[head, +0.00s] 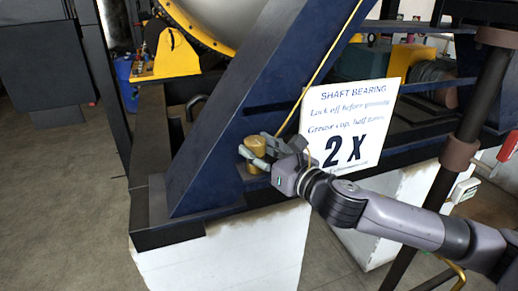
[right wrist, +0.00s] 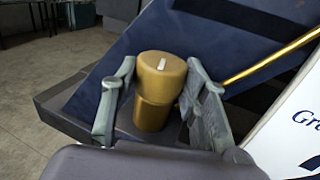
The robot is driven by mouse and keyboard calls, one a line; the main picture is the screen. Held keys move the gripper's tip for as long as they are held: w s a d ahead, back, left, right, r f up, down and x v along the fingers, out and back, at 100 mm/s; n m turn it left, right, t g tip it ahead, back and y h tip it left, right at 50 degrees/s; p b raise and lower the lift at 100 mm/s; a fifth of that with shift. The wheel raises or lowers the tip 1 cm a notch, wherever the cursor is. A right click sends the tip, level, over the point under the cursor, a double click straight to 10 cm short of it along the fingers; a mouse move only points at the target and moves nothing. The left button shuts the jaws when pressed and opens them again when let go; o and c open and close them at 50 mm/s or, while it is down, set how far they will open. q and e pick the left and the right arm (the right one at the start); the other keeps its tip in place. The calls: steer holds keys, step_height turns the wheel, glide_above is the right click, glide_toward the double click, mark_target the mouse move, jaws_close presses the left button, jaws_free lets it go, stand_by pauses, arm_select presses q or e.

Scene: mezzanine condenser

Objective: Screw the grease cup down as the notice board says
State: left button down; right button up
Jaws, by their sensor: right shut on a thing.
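The grease cup (head: 255,143) is a brass-coloured cylinder with a wider round cap, upright on the dark blue frame's ledge. In the right wrist view the cup (right wrist: 160,78) has a short white mark on its cap top, pointing roughly up-down in the picture. My right gripper (head: 258,152) reaches in from the right and is shut on the cap, one grey finger on each side. The notice board (head: 350,125) is white and reads "SHAFT BEARING", "Lock off before greasing", "Grease cup, half turns", "2 X"; the smaller words are blurred. My left gripper is out of view.
A blue sloping beam (head: 260,95) rises just behind the cup. A thin brass pipe (head: 325,70) runs up close to the gripper. A dark post (head: 455,155) stands at the right. White plinths carry the frame; the floor at left is clear.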

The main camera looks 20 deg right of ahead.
steer(key=c, duration=0.3)
steer(key=shift+a+m+h, duration=0.1)
steer(key=shift+m+h, duration=0.3)
steer(key=shift+c, duration=0.3)
